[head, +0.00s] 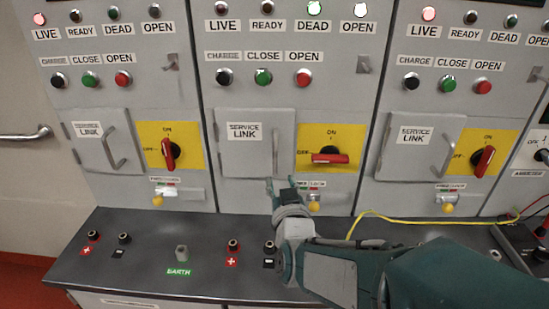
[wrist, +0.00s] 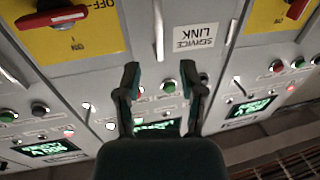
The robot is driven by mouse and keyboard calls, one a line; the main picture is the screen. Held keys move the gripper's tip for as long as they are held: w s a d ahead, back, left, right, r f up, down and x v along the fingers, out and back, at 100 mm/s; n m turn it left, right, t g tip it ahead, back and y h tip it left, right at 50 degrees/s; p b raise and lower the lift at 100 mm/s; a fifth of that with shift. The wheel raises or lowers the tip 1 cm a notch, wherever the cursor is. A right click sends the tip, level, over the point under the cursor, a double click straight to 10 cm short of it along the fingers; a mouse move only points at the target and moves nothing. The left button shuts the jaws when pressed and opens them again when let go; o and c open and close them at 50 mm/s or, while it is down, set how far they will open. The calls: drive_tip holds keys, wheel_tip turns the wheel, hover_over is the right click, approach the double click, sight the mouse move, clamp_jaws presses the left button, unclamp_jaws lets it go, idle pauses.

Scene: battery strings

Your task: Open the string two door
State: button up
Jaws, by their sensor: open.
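Three grey cabinets stand side by side, each with a small SERVICE LINK door. The middle cabinet's door (head: 240,160) looks shut, with an upright bar handle (head: 275,145) at its right edge. Its label (wrist: 195,36) shows upside down in the wrist view, with the handle (wrist: 158,30) beside it. My gripper (head: 281,186) is open and empty, just below the middle door's handle in the head view. In the wrist view my gripper (wrist: 160,85) has its fingers apart, with the handle beyond and between them. No contact with the handle is visible.
Beside the middle door, the red rotary switch (head: 330,158) lies horizontal at OFF. The middle DEAD lamp (head: 314,8) and OPEN lamp (head: 360,9) are lit. A dark shelf (head: 140,262) with sockets juts out below. A yellow cable (head: 400,217) lies on its right.

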sight(275, 160)
drive_tip(key=w, duration=0.3)
drive_tip(key=w+a, duration=0.1)
drive_tip(key=w, duration=0.5)
drive_tip(key=shift+w+a, duration=0.2)
drive_tip(key=shift+a, duration=0.2)
drive_tip(key=shift+c, duration=0.3)
clamp_jaws()
